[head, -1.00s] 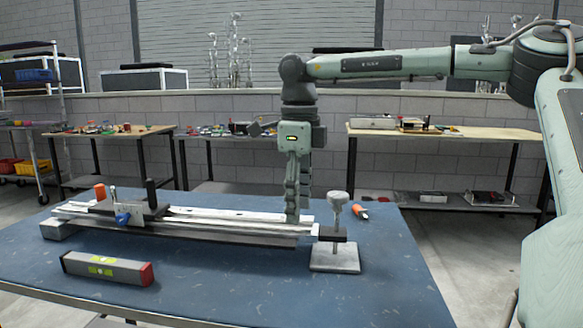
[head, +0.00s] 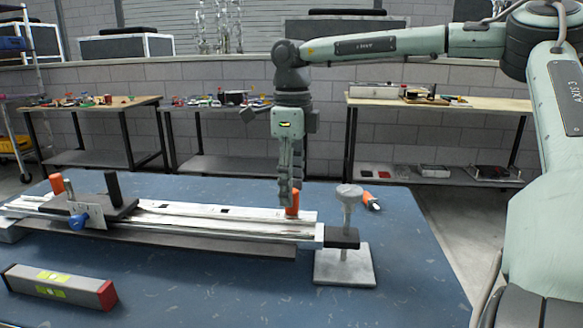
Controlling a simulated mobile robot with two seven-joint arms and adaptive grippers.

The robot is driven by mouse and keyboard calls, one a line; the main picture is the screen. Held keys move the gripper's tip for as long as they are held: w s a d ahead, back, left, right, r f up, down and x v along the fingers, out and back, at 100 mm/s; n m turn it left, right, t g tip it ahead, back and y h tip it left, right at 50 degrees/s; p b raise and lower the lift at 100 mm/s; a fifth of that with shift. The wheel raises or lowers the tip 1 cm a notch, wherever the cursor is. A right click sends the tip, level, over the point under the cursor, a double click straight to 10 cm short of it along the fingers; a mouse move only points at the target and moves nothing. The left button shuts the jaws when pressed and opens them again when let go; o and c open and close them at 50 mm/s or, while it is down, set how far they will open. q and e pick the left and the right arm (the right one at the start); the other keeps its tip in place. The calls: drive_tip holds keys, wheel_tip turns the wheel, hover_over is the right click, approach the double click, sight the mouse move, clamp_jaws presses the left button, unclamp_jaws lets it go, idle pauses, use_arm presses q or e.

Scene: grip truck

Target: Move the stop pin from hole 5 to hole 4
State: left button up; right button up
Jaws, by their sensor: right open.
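An orange pin (head: 292,204) stands upright near the right end of the long silver rail (head: 190,224). My right gripper (head: 291,192) points straight down at it, with its open fingers beside and just behind the pin's top in this view. Whether they touch the pin is unclear. Small dark marks that look like holes show along the rail's top, left of the pin; no hole numbers are readable. A dark carriage (head: 100,208) with a blue knob (head: 78,221) sits on the rail's left part. My left gripper is not in view.
A grey clamp stand (head: 345,262) with a round top is at the rail's right end. An orange-tipped tool (head: 371,201) lies behind it. Another orange upright piece (head: 57,184) is at the rail's left. A level (head: 60,288) lies in front. The blue table's (head: 220,290) front middle is clear.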

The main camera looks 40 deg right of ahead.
sight(292, 210)
drive_tip(key=shift+f, duration=1.95)
drive_tip(key=shift+c, duration=0.5)
clamp_jaws()
drive_tip(key=c, duration=0.8)
unclamp_jaws()
drive_tip(key=shift+c, duration=1.1)
